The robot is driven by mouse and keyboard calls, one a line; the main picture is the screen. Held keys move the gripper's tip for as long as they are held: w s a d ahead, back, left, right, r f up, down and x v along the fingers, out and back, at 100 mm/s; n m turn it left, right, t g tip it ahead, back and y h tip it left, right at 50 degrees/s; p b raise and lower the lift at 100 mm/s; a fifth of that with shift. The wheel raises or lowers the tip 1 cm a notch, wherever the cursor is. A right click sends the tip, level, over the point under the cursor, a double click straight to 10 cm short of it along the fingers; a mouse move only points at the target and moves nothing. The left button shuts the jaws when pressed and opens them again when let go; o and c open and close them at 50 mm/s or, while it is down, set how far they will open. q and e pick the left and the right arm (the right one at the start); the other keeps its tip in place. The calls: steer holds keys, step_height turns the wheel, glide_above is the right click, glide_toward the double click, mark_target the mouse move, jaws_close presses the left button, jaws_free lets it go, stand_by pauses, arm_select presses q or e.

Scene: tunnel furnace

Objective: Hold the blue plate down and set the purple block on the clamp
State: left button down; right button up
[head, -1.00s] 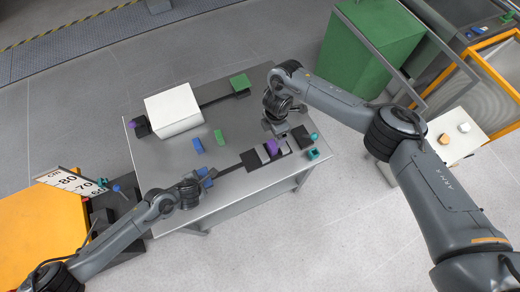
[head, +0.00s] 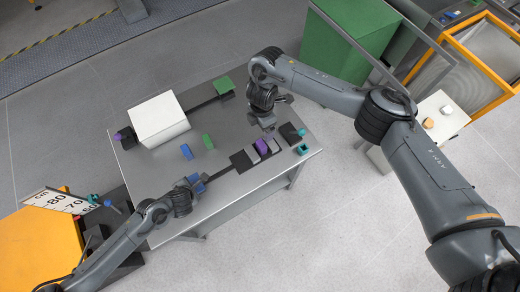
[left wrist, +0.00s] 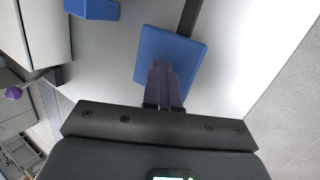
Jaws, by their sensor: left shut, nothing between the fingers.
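The blue plate (head: 194,179) lies near the table's front left edge, at the end of a dark bar. It shows in the left wrist view (left wrist: 185,52) as a flat square. My left gripper (left wrist: 163,70) is shut and empty, its fingertips over the plate; contact is likely but not certain. The purple block (head: 262,146) sits between grey pieces of the clamp (head: 239,161), at the bar's other end. My right gripper (head: 268,131) is just behind and above the block. Its fingers are too small to tell whether they are open, and a gap to the block is unclear.
A white box (head: 160,118) stands at the back left, with a green plate (head: 224,85) at the back. A blue block (head: 187,152) and a green block (head: 208,141) stand mid-table. Teal pieces (head: 303,149) and a dark block (head: 290,133) lie right of the clamp.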

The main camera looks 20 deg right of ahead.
arm_select(q)
step_height(320, 180, up, 9)
steer(key=p, duration=0.6)
steer(key=shift+p, duration=0.35)
stand_by(0.6)
steer(key=shift+s, duration=0.1)
stand_by(0.4)
